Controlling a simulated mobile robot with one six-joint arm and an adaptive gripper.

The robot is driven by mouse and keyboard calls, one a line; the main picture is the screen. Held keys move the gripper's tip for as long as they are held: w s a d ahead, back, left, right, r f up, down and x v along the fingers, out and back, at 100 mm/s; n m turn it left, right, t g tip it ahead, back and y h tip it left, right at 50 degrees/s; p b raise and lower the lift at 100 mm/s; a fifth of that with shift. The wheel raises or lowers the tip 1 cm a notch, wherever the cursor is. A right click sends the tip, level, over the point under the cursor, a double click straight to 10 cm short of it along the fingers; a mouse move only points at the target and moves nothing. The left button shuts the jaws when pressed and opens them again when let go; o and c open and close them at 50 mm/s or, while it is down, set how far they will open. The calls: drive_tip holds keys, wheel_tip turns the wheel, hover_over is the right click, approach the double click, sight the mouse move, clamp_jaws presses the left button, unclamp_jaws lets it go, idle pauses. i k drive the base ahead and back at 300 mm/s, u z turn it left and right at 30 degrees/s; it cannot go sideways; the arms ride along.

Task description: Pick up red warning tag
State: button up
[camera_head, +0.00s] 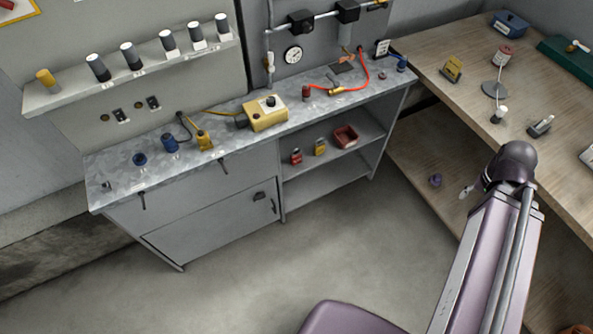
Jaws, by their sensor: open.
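I cannot make out the red warning tag for certain. A small red item (296,156) with a pale patch stands on the upper inner shelf of the grey bench. It is too small to tell whether it is a tag or a lock. A yellow item (320,147) of similar size stands to its right, then an open red bin (345,137). On the wooden table, a red and white piece (503,56) sits at the back; its kind is unclear. My purple arm crosses the lower right, and my gripper does not show.
The grey bench top (225,122) carries a yellow box (266,113), blue parts and a red hose (348,88). Several bottles stand on a wall shelf (75,90). The wooden table (440,60) holds a lamp-like stand (495,90). The floor (230,270) before the bench is clear.

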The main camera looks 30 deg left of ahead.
sight(295, 158)
drive_tip(key=z, duration=0.05)
drive_tip(key=k, duration=1.4)
drive_tip(key=u, duration=1.35)
drive_tip(key=i, duration=1)
drive_tip(key=u, duration=0.05)
